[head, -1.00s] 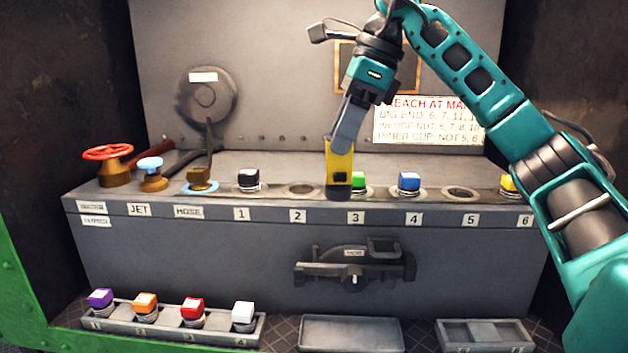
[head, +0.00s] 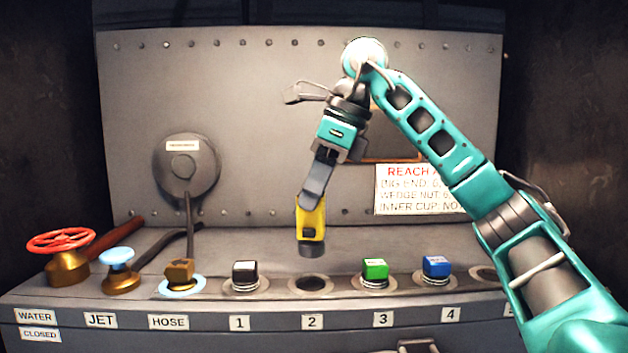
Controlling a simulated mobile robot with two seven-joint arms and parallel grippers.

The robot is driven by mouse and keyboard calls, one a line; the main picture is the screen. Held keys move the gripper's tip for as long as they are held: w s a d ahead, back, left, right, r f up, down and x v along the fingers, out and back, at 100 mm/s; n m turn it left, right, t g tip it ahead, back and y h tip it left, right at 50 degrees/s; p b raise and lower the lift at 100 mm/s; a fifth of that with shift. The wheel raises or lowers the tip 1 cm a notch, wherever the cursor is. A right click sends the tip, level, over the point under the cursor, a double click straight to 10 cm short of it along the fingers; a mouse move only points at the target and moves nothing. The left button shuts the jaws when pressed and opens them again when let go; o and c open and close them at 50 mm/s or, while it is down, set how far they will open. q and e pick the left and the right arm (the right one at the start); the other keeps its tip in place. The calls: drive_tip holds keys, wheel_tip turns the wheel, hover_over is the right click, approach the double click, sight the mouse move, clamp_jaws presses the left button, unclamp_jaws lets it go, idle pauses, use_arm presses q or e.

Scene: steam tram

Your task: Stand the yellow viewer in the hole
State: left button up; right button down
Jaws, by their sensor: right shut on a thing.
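The yellow viewer (head: 311,222) has a dark lower end and hangs roughly upright in my right gripper (head: 314,198). The gripper is shut on its top. The viewer is above and behind the open hole (head: 311,284) over label 2, apart from it. The hole is dark, empty and set in a worn ring on the ledge. My left gripper is not in view.
A black-capped plug (head: 245,274) at 1 stands left of the hole and a green-capped plug (head: 375,270) stands right at 3. A blue plug (head: 437,267) is at 4. The hose fitting (head: 180,272), blue jet valve (head: 118,260) and red water wheel (head: 61,240) are at left. A sign (head: 420,190) hangs behind.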

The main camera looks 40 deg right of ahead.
sight(314, 224)
drive_tip(key=shift+f+b, duration=0.3)
drive_tip(key=shift+f, duration=0.45)
drive_tip(key=shift+f+b, duration=1.15)
drive_tip(key=shift+f, duration=0.3)
drive_tip(key=shift+f+b, duration=0.45)
drive_tip(key=shift+f, duration=0.3)
unclamp_jaws()
drive_tip(key=shift+r, duration=0.1)
drive_tip(key=shift+r+p, duration=1.05)
drive_tip(key=shift+p, duration=0.15)
